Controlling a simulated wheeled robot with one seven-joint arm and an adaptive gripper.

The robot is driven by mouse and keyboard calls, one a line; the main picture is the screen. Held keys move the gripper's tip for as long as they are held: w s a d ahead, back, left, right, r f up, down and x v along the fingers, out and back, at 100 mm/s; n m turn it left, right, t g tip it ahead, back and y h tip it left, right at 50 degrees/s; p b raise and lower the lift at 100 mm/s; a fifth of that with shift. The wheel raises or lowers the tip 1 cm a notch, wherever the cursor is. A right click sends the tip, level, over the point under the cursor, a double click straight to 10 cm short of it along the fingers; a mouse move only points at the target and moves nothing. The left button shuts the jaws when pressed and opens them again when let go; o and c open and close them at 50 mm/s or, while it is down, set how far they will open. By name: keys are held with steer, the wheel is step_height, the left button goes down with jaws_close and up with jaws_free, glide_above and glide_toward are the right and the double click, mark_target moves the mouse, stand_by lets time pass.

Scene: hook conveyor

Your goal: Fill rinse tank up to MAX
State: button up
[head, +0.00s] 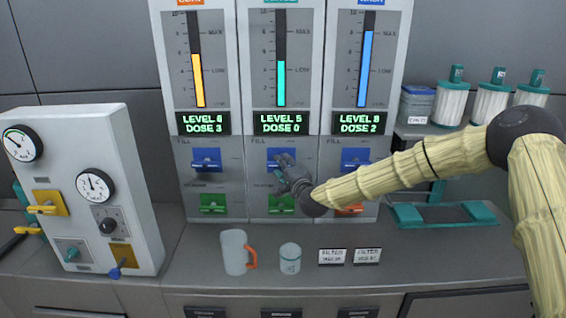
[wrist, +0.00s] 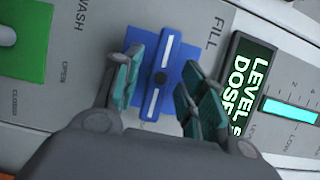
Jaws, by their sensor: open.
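The middle tank panel (head: 283,60) has a teal level bar (head: 281,83). Its display (head: 284,123) reads LEVEL 5, DOSE 0, and the bar stands below the MAX mark. Its name label at the top is cut off. The blue FILL valve (head: 274,154) is partly hidden by my gripper (head: 283,170) in the head view. In the wrist view, the blue valve handle (wrist: 165,62) lies between the teal fingers of my open gripper (wrist: 162,82). I cannot tell whether the fingers touch it. The green valve (head: 281,204) is below it.
Left and right panels (head: 195,60) (head: 367,60) have their own valves close by. A jug (head: 234,252) and a cup (head: 290,259) stand on the counter below. A gauge box (head: 80,190) is at left. Filter canisters (head: 451,103) stand at right.

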steer(key=shift+w+a, duration=0.25)
steer(key=shift+w, duration=0.45)
